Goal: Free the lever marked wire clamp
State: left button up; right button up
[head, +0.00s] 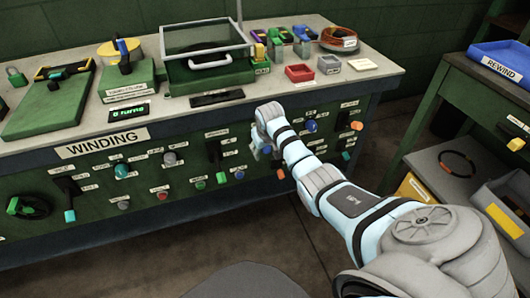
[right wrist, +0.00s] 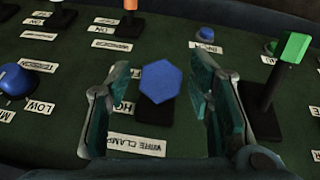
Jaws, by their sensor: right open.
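The wire clamp lever (right wrist: 160,82) has a blue six-sided knob over a dark base plate on the green panel. Its label, WIRE CLAMP (right wrist: 137,145), lies beside that base. In the right wrist view my right gripper (right wrist: 161,68) is open, with one finger on each side of the blue knob. Gaps show between the knob and both fingers. In the head view the right gripper (head: 262,150) is in front of the winding panel (head: 140,200), and I cannot make out the lever behind it. A label by the knob is partly hidden by the left finger. My left gripper is not in view.
A lever with a green handle (right wrist: 291,52) stands close to the right finger. A blue knob (right wrist: 15,80) is at the left, a small blue button (right wrist: 206,34) is beyond the fingers, and an orange-tipped lever (right wrist: 130,8) is at the top edge.

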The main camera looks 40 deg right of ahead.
jog(key=shift+w+f, duration=0.1)
jog(key=shift+f, duration=0.1)
jog(key=shift+c, duration=0.6)
grip_shut()
